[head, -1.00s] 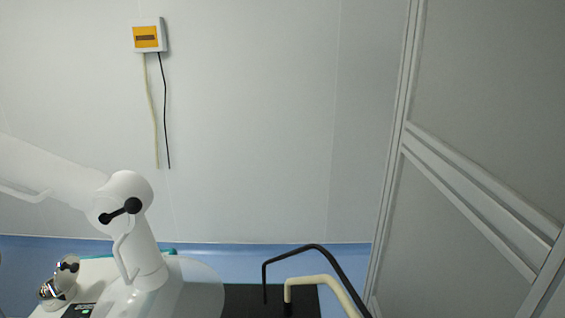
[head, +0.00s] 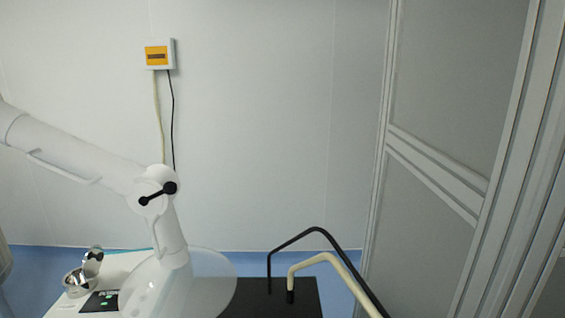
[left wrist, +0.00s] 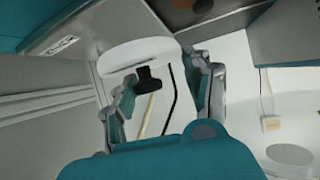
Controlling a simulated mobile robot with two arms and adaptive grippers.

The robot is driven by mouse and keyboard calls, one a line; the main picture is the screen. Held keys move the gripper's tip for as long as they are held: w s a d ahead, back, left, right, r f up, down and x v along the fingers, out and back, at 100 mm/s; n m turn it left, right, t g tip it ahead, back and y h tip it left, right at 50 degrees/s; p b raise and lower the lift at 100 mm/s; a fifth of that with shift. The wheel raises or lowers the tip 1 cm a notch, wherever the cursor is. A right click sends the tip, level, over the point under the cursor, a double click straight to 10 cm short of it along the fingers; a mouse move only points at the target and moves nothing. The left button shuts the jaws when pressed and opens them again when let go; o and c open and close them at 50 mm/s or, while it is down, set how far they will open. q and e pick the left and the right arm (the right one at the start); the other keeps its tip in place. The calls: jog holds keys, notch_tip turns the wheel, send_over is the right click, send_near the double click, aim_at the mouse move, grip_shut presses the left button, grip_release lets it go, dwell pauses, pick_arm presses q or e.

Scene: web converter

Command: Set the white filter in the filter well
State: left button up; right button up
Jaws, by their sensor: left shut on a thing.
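The left wrist view shows my left gripper (left wrist: 160,73), with teal and grey fingers on either side of a white rounded piece, which I take to be the white filter (left wrist: 138,52). A black block sits just below that white piece, between the fingers. The gripper is shut on the filter. The teal gripper body fills the bottom of this view. Neither gripper shows in the head view. I cannot make out the filter well in any view.
In the head view a white jointed arm (head: 70,153) crosses the left side above a white surface. A metal bowl (head: 80,282) and a dark panel (head: 100,301) with green lights are there. Black and cream pipes (head: 340,270) rise at the lower middle. A grey partition stands at right.

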pick_arm(q)
jog(key=shift+w+a+r, duration=0.15)
jog(key=shift+w+r, duration=0.1)
jog(key=shift+w, duration=0.05)
jog(key=shift+w+a+r+y+b, duration=0.15)
jog(key=shift+r+b, duration=0.15)
jog(key=shift+r, duration=0.2)
jog(key=shift+a+r+y+b, duration=0.15)
jog(key=shift+r+b, duration=0.15)
jog(key=shift+r, duration=0.2)
jog(key=s+a+r+n+b, duration=0.1)
jog(key=s+a+r+b, duration=0.2)
jog(key=s+r, duration=0.3)
jog(key=s+a+r+n+y+b, duration=0.1)
jog(key=s+a+r+b, duration=0.2)
jog(key=s+r, duration=0.3)
notch_tip(320, 180, up, 5)
jog(key=shift+s+f+b, duration=0.2)
jog(key=shift+s+b, duration=0.05)
jog(key=shift+b, duration=0.2)
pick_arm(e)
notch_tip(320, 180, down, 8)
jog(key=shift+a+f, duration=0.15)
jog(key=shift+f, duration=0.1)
